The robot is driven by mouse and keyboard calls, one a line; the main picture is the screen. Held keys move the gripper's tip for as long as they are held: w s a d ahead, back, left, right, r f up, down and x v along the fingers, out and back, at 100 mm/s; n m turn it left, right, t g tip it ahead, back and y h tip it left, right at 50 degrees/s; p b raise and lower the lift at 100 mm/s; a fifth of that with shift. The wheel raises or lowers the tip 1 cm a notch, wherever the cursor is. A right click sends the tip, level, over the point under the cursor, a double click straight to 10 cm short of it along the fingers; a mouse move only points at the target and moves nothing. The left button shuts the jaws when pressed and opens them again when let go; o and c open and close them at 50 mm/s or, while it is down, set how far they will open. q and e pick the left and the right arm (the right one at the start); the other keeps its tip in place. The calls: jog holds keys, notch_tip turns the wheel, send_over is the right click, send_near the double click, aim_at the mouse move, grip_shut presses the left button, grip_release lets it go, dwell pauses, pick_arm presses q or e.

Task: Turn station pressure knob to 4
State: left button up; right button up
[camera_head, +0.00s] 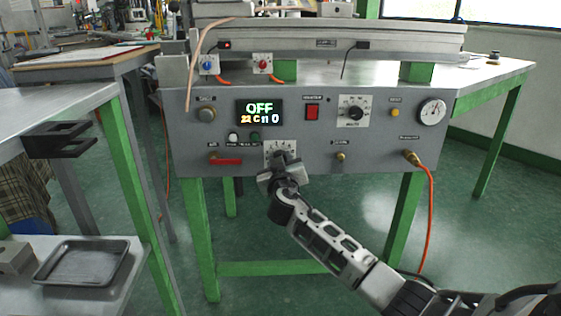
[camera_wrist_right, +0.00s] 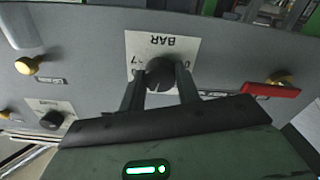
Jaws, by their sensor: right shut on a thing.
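The station pressure knob is a round black knob on a white plate marked BAR (camera_wrist_right: 162,44). In the right wrist view the knob (camera_wrist_right: 160,72) sits between the two fingers of my right gripper (camera_wrist_right: 160,80), which is shut on it. In the head view my right gripper (camera_head: 281,165) reaches up to the panel and covers most of the knob; the top of its white dial plate (camera_head: 279,145) shows above. The knob's pointer setting cannot be read. My left gripper is not in view.
The grey station panel (camera_head: 320,165) carries a display (camera_head: 259,112) reading OFF, a red switch (camera_head: 312,111), a minutes dial (camera_head: 353,110) and a gauge (camera_head: 432,112). A red-handled valve (camera_head: 226,161) lies left of the knob. An orange hose (camera_head: 430,215) hangs at the right.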

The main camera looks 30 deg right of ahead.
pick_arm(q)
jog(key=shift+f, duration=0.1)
pick_arm(e)
jog(key=o, duration=1)
jog(key=shift+s, duration=0.1)
pick_arm(q)
jog(key=p, duration=0.1)
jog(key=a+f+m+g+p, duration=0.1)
jog(key=p, duration=0.1)
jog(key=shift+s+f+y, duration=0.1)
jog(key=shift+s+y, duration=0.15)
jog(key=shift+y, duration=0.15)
pick_arm(e)
jog(key=v, duration=1.6)
